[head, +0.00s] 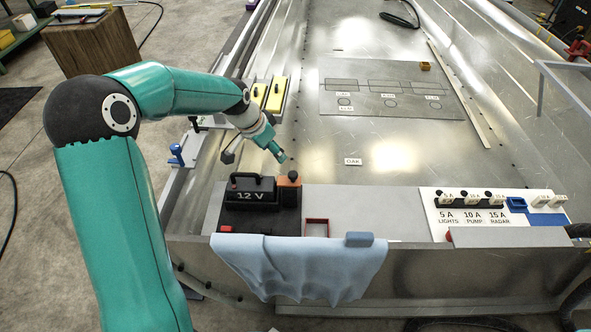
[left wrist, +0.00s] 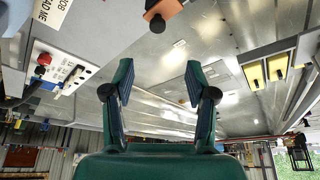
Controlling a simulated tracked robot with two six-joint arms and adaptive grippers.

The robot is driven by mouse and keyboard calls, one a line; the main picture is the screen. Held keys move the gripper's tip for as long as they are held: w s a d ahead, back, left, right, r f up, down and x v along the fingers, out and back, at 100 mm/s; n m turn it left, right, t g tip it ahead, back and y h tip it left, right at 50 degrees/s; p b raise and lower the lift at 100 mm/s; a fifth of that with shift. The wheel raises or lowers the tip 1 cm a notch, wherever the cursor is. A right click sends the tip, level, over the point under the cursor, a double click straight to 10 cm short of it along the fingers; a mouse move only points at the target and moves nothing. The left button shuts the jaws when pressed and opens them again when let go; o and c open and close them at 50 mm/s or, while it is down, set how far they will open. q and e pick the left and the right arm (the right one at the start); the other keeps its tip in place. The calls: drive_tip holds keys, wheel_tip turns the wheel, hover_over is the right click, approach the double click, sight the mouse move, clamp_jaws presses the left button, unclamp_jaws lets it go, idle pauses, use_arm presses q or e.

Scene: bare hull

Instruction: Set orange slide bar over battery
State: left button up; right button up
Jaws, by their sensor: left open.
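The black battery (head: 251,196) marked 12 V sits at the left end of the near bench, with a handle on top. The orange slide bar (head: 288,181) stands at the battery's right end, with a dark knob on top. It does not lie across the battery's top. In the left wrist view the orange bar (left wrist: 166,8) shows at the top edge, its knob pointing down the picture. My left gripper (head: 279,154) is above and behind the bar, apart from it. Its two fingers (left wrist: 158,84) are spread and empty. My right gripper is not in view.
A blue cloth (head: 295,266) hangs over the bench's front edge, with a blue block (head: 360,239) on it. A red frame (head: 317,228) lies right of the battery. A fuse panel (head: 485,208) stands farther right. Two yellow pieces (head: 276,95) are at the hull's left side. The hull floor behind is mostly clear.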

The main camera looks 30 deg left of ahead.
sight(292, 174)
use_arm(q)
drive_tip(key=x, duration=1.5)
drive_tip(key=shift+w+d+f, duration=0.2)
drive_tip(key=shift+w+d, duration=0.05)
drive_tip(key=shift+w, duration=0.05)
clamp_jaws()
